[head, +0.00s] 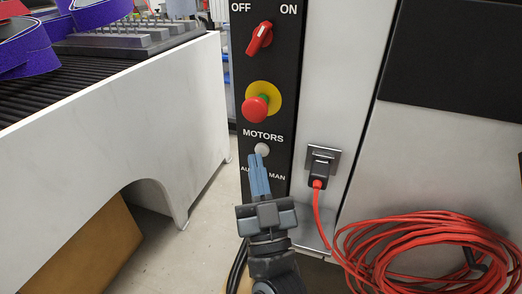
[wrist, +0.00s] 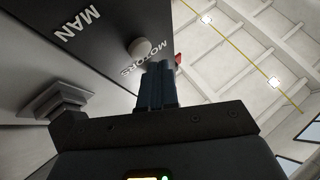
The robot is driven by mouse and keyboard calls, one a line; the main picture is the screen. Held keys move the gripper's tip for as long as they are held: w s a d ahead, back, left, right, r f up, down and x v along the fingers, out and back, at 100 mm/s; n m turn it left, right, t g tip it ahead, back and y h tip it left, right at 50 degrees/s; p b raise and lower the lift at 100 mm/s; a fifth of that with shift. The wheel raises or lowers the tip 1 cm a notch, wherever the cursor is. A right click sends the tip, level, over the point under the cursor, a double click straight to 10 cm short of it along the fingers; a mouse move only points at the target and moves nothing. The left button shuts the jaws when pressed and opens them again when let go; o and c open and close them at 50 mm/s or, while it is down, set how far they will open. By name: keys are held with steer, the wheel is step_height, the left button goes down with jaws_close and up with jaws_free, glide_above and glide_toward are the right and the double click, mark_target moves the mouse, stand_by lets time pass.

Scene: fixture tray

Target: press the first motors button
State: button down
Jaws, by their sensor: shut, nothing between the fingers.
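The motors button (head: 262,149) is a small round white button under the MOTORS label on a black control panel (head: 284,100). It also shows in the wrist view (wrist: 140,48), just beyond and left of the fingertips. My gripper (head: 257,158) is shut and empty, its blue-grey fingers together and pointing up at the panel. In the head view the fingertips overlap the area just below the button. In the wrist view (wrist: 157,66) a gap shows between fingertips and button; whether they touch is hard to tell. The fingers cover part of the AUTO MAN lettering.
Above the button are a red emergency stop (head: 256,108) on a yellow disc and a red OFF/ON switch (head: 260,39). Right of the panel, a black plug (head: 321,166) carries a red cable (head: 420,250) coiled on the right. A white-sided table (head: 120,120) stands left.

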steer(key=shift+w, duration=0.1)
steer(key=shift+w+d, duration=0.15)
steer(key=shift+w, duration=0.15)
steer(key=shift+w+d+b, duration=0.15)
steer(key=shift+w+b, duration=0.25)
steer(key=shift+b, duration=0.15)
stand_by(0.8)
steer(key=shift+s, duration=0.1)
steer(key=shift+s+a+p, duration=0.3)
steer(key=shift+s+p, duration=0.4)
steer(key=shift+s+a+p, duration=0.3)
steer(key=shift+s+p, duration=0.25)
steer(key=shift+s, duration=0.25)
steer(key=shift+s+a+p, duration=0.25)
steer(key=shift+s+p, duration=0.3)
steer(key=shift+s, duration=0.25)
steer(key=shift+s+a+p, duration=0.3)
steer(key=shift+s+p, duration=0.25)
steer(key=shift+s, duration=0.25)
